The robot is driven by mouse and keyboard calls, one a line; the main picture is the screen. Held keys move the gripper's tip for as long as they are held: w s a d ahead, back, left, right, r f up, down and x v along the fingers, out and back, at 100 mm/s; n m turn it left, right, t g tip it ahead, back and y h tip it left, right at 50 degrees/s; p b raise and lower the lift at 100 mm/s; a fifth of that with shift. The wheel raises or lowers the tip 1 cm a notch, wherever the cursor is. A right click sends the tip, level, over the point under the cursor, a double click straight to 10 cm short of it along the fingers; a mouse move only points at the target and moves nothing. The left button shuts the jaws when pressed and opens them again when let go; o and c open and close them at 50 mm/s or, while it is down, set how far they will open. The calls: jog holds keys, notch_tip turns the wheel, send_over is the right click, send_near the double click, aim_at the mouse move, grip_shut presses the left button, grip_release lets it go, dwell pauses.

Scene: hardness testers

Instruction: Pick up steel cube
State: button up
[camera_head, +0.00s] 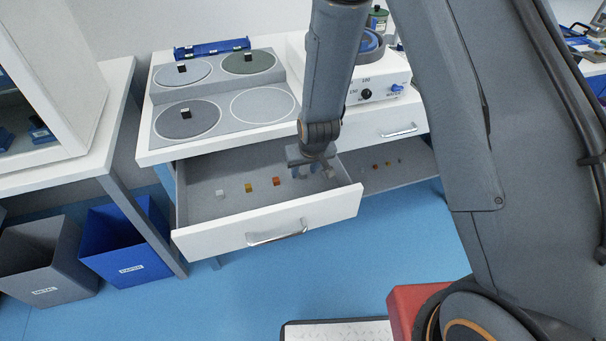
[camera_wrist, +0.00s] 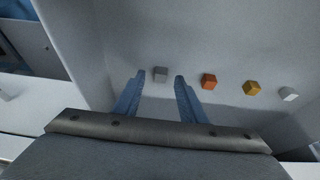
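A grey cube (camera_wrist: 160,74), which looks like the steel cube, lies on the floor of the open drawer (camera_head: 215,212). In the wrist view it appears between the tips of my two blue fingers. My gripper (camera_head: 314,171) is open and points down into the right part of the drawer. It also shows in the wrist view (camera_wrist: 159,80), with a gap on each side of the cube. I cannot tell how far the fingertips are above the drawer floor. In the head view my gripper largely hides the grey cube.
An orange cube (camera_wrist: 208,80), a gold cube (camera_wrist: 251,88) and a white cube (camera_wrist: 288,94) lie in a row beside it. Drawer walls surround them. A second open drawer (camera_head: 400,173) with small cubes is at right. Grinding discs (camera_head: 262,105) are on the bench above.

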jog(key=shift+w+a+f, duration=0.1)
jog(key=shift+w+f, duration=0.1)
jog(key=shift+f, duration=0.25)
jog(key=shift+c, duration=0.5)
grip_shut()
